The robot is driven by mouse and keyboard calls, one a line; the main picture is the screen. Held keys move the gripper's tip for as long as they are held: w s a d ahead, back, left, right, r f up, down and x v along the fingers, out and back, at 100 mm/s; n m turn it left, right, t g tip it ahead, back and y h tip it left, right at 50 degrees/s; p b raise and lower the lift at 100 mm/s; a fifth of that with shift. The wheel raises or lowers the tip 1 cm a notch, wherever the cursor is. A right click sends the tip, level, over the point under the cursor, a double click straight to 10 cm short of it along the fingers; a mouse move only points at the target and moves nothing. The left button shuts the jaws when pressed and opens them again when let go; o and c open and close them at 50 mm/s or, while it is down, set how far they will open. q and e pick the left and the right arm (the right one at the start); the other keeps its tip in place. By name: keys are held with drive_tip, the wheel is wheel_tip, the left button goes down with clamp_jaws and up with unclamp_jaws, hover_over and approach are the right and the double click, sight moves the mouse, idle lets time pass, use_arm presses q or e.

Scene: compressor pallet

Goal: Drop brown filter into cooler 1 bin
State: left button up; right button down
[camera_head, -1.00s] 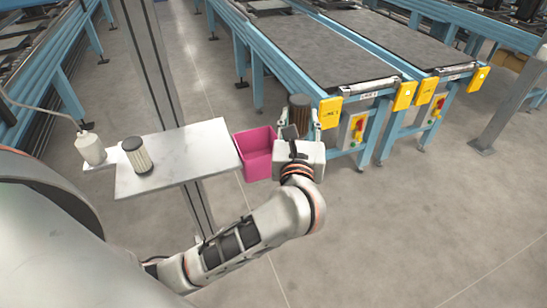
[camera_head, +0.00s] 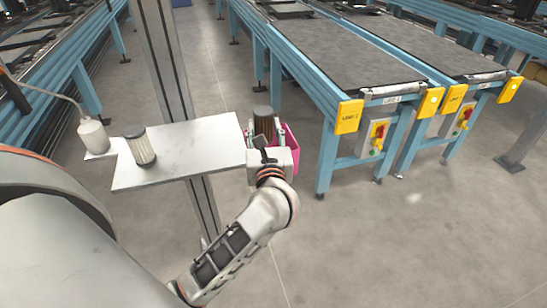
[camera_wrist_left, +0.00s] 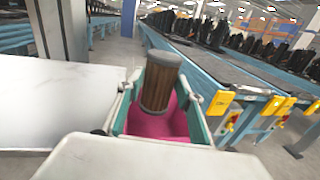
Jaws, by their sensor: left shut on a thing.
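The brown filter (camera_head: 264,121) is a ribbed cylinder with a dark cap, held upright in my left gripper (camera_head: 262,134). In the left wrist view the filter (camera_wrist_left: 159,82) stands between the two fingers of the gripper (camera_wrist_left: 160,100). A pink bin (camera_head: 291,150) is behind and below the gripper, largely hidden by it. In the left wrist view the bin's pink inside (camera_wrist_left: 160,122) shows below and around the filter. I cannot tell the exact height of the filter over the bin. My right gripper is not in view.
A white-and-dark filter (camera_head: 140,147) stands on a grey shelf (camera_head: 190,150) left of the gripper. A white bottle (camera_head: 93,136) with a tube is beside it. Blue-framed conveyors (camera_head: 350,60) with yellow boxes (camera_head: 348,117) stand right of the bin. The floor in front is open.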

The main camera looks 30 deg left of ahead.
use_arm(q)
wheel_tip(320, 180, down, 3)
drive_tip(key=shift+r+b, duration=0.1)
drive_tip(key=shift+b, duration=0.65)
drive_tip(key=o, duration=1.2)
drive_tip(key=v, duration=1.2)
drive_tip(key=shift+d, duration=0.1)
